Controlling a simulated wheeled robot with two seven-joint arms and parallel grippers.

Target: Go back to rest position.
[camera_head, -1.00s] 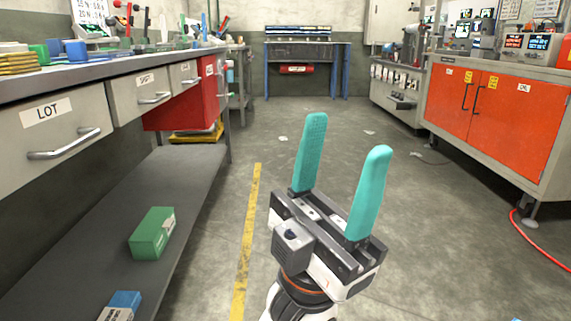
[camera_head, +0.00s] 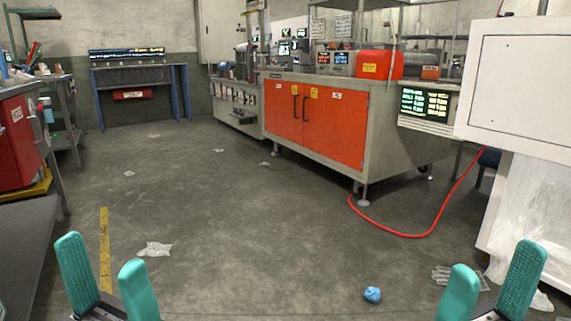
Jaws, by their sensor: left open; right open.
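My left gripper (camera_head: 107,280) shows at the bottom left of the head view. Its two teal fingers stand apart with nothing between them. My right gripper (camera_head: 488,283) shows at the bottom right. Its teal fingers are also spread and empty. Both grippers point up and forward over the floor, and the arms behind them are below the picture edge.
The open concrete floor (camera_head: 230,210) lies ahead. A blue crumpled ball (camera_head: 372,294), a pale glove (camera_head: 155,249) and a grey glove (camera_head: 447,276) lie on it. A red hose (camera_head: 425,232) curves by the orange cabinet (camera_head: 330,125). A white cabinet (camera_head: 520,90) stands right.

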